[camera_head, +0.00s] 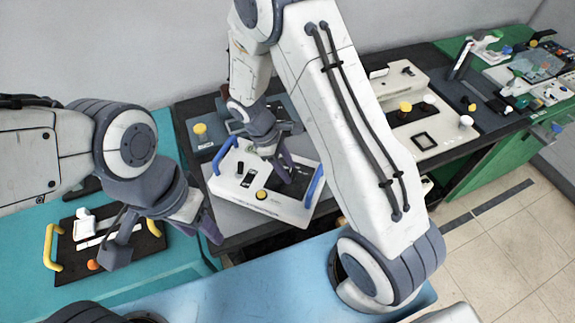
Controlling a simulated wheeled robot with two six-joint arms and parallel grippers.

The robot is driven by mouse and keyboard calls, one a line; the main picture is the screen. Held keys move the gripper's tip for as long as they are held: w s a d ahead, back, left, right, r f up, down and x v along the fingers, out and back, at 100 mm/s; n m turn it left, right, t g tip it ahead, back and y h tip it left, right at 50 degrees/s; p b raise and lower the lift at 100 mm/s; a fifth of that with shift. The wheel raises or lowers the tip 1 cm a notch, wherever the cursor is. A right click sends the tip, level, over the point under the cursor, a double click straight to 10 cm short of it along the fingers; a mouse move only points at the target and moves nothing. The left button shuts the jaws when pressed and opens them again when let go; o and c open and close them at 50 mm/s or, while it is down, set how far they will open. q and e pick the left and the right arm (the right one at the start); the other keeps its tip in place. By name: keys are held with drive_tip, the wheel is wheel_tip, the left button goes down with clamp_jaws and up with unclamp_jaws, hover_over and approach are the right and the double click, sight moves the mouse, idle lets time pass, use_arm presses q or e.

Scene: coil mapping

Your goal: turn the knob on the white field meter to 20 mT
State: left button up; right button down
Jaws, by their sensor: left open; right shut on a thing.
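The white field meter (230,190) is a white box with blue handles at its left and right ends, in the middle of the head view. A yellow button (262,194) and small black parts show on its face. My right gripper (286,174) reaches down onto the right part of this face and is shut on what appears to be the meter's knob. The fingers hide the knob, and its setting cannot be read. My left gripper (165,238) is open and empty, in front and to the left of the meter, above a dark board.
The dark board (70,265) with yellow handles lies on the teal bench at left. A grey unit with a yellow knob (200,129) stands behind the meter. A cream device (440,125) sits on the dark bench at right. My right arm crosses between them.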

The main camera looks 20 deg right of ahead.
sight(275, 173)
drive_tip(key=shift+m, duration=0.7)
drive_tip(key=shift+y, duration=0.3)
drive_tip(key=shift+c, duration=1.8)
unclamp_jaws()
drive_tip(key=b+v, duration=0.1)
drive_tip(key=v, duration=0.9)
drive_tip(key=shift+w+r, duration=0.15)
drive_tip(key=shift+w, duration=0.15)
drive_tip(key=shift+a, duration=0.1)
